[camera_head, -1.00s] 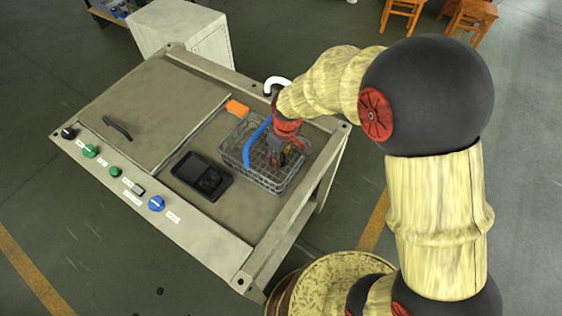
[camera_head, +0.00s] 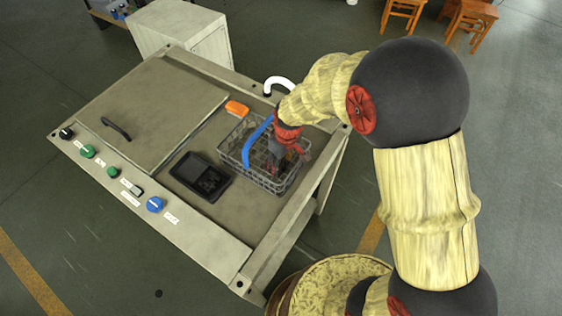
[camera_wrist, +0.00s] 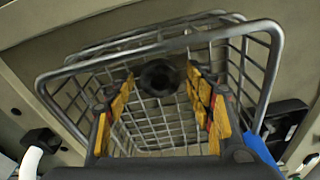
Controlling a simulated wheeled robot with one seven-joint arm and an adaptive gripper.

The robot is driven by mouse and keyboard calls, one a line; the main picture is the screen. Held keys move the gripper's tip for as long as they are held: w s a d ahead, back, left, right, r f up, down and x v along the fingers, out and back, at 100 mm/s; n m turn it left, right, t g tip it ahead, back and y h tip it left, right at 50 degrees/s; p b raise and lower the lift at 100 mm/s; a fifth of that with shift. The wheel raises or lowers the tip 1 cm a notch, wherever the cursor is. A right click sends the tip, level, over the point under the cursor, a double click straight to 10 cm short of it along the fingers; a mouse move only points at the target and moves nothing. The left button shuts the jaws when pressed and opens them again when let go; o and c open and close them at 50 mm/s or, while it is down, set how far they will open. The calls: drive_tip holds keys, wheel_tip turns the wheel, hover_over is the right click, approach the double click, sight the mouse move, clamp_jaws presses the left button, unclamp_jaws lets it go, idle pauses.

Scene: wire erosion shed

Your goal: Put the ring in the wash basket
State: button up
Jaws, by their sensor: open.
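The wash basket (camera_head: 232,158) is a grey wire basket with a blue handle (camera_head: 256,142), standing on the machine's bench top. My gripper (camera_head: 276,160) reaches down into it from above in the head view. In the wrist view my gripper (camera_wrist: 160,82) is open, its yellow-padded fingers spread apart inside the basket's wire rim (camera_wrist: 150,47). A dark round ring (camera_wrist: 159,77) shows between the fingertips, with a gap on either side, against the basket's wires. Whether it rests on the basket floor is unclear. The ring cannot be made out in the head view.
A black tray-like device (camera_head: 200,176) lies left of the basket, and an orange block (camera_head: 237,107) lies behind it. A white curved pipe (camera_head: 281,82) rises at the bench's back edge. Knobs (camera_head: 155,204) line the front panel. A lid with a handle (camera_head: 117,129) covers the left side.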

drive_tip(key=shift+r, duration=0.1)
wheel_tip(320, 180, up, 12)
drive_tip(key=s+d+p, duration=0.1)
drive_tip(key=p, duration=0.2)
wheel_tip(320, 180, up, 14)
drive_tip(key=m+t, duration=0.3)
drive_tip(key=m, duration=0.1)
hover_over(285, 167)
drive_tip(key=s+d, duration=0.8)
drive_tip(key=s+d+r+m+t, duration=0.1)
drive_tip(key=s+d+r+m, duration=0.3)
drive_tip(key=s, duration=0.7)
wheel_tip(285, 167, up, 2)
drive_tip(key=shift+d+r+t+h, duration=0.1)
drive_tip(key=shift+d+t+h, duration=0.25)
drive_tip(key=shift+d, duration=0.2)
drive_tip(key=shift+w+b, duration=0.1)
drive_tip(key=shift+b, duration=0.25)
